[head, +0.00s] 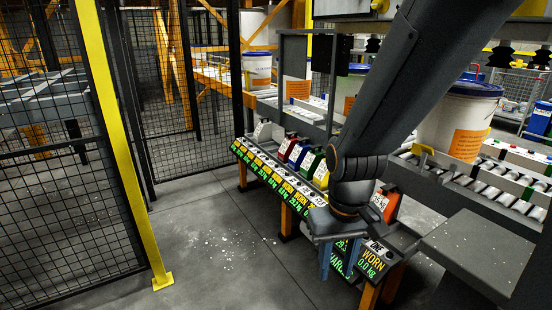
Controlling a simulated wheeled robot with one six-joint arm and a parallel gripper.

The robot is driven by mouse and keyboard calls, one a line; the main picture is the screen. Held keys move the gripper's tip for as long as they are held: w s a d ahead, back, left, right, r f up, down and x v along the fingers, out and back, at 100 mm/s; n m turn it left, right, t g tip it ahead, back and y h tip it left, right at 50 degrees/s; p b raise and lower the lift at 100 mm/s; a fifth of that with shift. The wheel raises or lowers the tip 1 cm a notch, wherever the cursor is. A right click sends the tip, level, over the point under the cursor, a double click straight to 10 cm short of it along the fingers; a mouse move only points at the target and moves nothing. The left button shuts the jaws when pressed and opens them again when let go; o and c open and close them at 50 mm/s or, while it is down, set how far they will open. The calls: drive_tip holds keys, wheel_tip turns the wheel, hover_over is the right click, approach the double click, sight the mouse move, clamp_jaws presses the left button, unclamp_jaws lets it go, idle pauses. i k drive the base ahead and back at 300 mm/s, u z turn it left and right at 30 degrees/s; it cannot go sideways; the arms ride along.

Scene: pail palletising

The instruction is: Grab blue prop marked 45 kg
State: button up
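A blue prop (299,154) stands upright in a row on the narrow rack, between a red prop (286,148) and a green prop (312,161). It has a pale label face, too small to read, so I cannot confirm a 45 kg mark. My gripper (339,262) hangs at the near right end of the rack, in front of the displays there. Its two blue-grey fingers point down, apart, with nothing seen between them. The gripper is well to the right of and nearer than the blue prop.
The rack (270,176) carries green and yellow readouts. An orange-red prop (388,203) stands just behind my gripper. A roller conveyor with a white pail (457,122) lies behind on the right. Mesh fencing and a yellow post (125,150) stand left. The floor in front is clear.

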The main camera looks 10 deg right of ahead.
sight(297, 157)
drive_tip(key=u, duration=0.7)
drive_tip(key=i, duration=1.65)
drive_tip(key=z, duration=0.3)
drive_tip(key=i, duration=1.4)
drive_tip(key=z, duration=1)
drive_tip(key=i, duration=0.7)
drive_tip(key=z, duration=0.05)
